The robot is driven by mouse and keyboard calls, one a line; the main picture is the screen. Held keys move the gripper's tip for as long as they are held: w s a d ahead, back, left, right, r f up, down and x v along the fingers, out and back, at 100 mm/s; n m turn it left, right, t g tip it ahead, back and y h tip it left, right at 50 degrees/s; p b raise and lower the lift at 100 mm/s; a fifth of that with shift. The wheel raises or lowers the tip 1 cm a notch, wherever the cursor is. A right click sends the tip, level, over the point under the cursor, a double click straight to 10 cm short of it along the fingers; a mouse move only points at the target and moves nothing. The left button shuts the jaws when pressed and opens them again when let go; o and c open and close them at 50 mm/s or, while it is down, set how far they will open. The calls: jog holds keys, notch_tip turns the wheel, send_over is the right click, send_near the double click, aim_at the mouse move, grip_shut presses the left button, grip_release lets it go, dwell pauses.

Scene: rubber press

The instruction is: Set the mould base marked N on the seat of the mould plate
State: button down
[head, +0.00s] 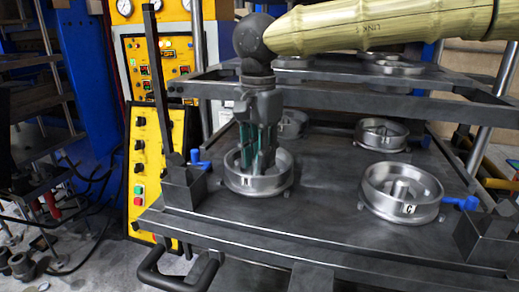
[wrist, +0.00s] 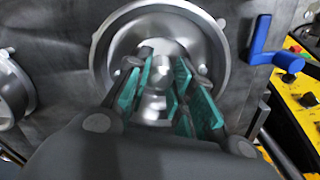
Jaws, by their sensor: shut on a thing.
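The mould base marked N (head: 267,187) is a round silver metal dish with a raised rim and a centre post. It is at the front left of the dark mould plate (head: 322,205), level with it; whether it touches the plate is unclear. My gripper (head: 258,162) points straight down into the dish, its green-padded fingers shut on the centre post. In the wrist view the dish (wrist: 196,32) surrounds the fingers (wrist: 156,90), which lie on both sides of the post. The seat beneath the dish is hidden.
A mould base marked C (head: 402,198) sits at the plate's front right. Other round bases stand behind, at back right (head: 381,135) and back middle (head: 292,124). Blue-handled parts (head: 203,162) and (head: 462,203) flank the plate. Dark posts rise at its front corners.

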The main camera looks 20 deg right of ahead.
jog(key=c, duration=1.2)
grip_release()
jog(key=shift+f, duration=0.1)
jog(key=shift+c, duration=0.2)
notch_tip(320, 180, up, 12)
jog(key=b, duration=0.2)
